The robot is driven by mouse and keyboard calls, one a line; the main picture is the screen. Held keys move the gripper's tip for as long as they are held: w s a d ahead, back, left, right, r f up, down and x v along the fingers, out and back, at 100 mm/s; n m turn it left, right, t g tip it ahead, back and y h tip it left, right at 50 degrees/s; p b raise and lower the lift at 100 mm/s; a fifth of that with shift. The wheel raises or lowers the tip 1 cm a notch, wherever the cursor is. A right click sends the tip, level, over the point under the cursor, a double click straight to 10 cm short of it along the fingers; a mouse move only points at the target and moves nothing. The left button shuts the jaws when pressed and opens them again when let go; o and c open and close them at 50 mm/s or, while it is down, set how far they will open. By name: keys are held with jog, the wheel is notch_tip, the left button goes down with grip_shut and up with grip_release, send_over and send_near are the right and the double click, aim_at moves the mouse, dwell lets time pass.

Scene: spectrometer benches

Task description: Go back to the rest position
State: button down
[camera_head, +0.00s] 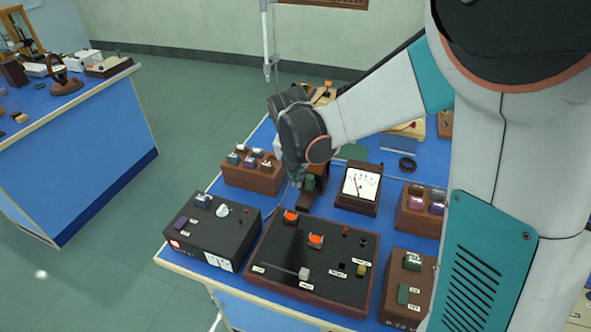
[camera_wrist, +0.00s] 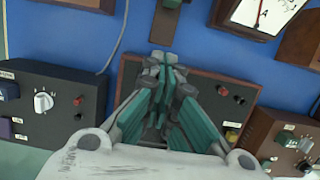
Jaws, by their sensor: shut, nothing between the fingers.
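My gripper shows in the wrist view (camera_wrist: 164,60) with its green-and-grey fingers drawn together and nothing between them. It hangs over a dark panel box in wooden framing (camera_wrist: 216,90), hiding much of its middle. In the head view my arm reaches in from the right, and its wrist hangs above the blue bench (camera_head: 223,188). The fingertips are mostly hidden there behind the wrist. The same panel box (camera_head: 335,275) stands at the near edge of the bench, with two orange buttons and a lever on top.
A black box with a white knob (camera_head: 208,232) stands left of the panel. A meter (camera_head: 359,187), wooden connector blocks (camera_head: 252,172) and a switch block (camera_head: 408,287) crowd the bench. Another blue bench (camera_head: 85,150) stands at left, with open green floor (camera_head: 175,110) between.

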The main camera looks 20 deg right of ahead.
jog(key=s+d+r+m+t, duration=0.1)
jog(key=s+r+m, duration=0.3)
jog(key=s+m, duration=0.3)
jog(key=s+d+r+m+t+y, duration=0.1)
jog(key=s+r+m+t, duration=0.1)
jog(key=s+r+m, duration=0.2)
jog(key=s+d+r+m+t, duration=0.1)
jog(key=s+r+m, duration=0.3)
jog(key=s+m, duration=0.6)
jog(key=shift+s+d+m+t+y, duration=0.3)
jog(key=shift+s+m+t, duration=0.1)
jog(key=shift+m, duration=3.7)
